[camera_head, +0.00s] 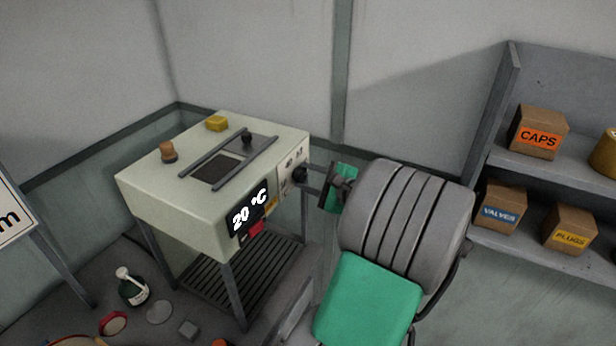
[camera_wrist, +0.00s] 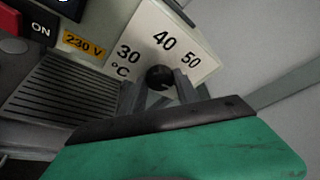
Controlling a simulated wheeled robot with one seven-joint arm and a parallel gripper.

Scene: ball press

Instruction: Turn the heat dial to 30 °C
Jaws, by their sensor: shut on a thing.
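The heat dial (camera_wrist: 160,77) is a dark round knob on a pale plate marked 30 °C, 40 and 50 in the wrist view. In the head view the dial (camera_head: 300,174) is on the right front of the pale press (camera_head: 165,205). My gripper (camera_wrist: 161,88) is shut on the dial, with a finger on each side of it; it also shows in the head view (camera_head: 308,180). The dial's pointer cannot be made out. The press's black display (camera_head: 249,211) reads 20 °C.
A red switch (camera_head: 256,228) marked ON and a 230 V label (camera_wrist: 83,43) sit left of the dial. The press top carries rails and a yellow block (camera_head: 217,123). Shelves with boxes (camera_head: 538,132) stand at right. A bottle (camera_head: 132,287) stands at lower left.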

